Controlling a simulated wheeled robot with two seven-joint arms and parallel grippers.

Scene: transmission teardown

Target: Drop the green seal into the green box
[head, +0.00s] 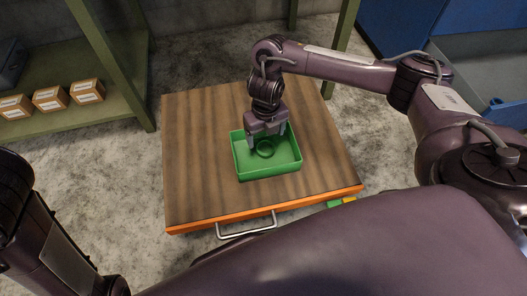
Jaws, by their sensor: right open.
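The green box (268,171) stands open on the wooden tabletop of a cart. The green seal (265,148), a ring, shows inside the box, just below and between the fingers of my right gripper (267,142). My right gripper points down over the back part of the box and is open. I cannot tell from this view whether the ring lies flat on the box floor or is slightly above it. My left arm shows only in part at the lower left, and its gripper is not in view.
The wooden tabletop (205,160) is otherwise clear around the box. It has an orange front edge and a metal handle (246,226). A green shelf (75,122) with several small cartons (50,98) stands at the left. Blue and grey containers are at the upper right.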

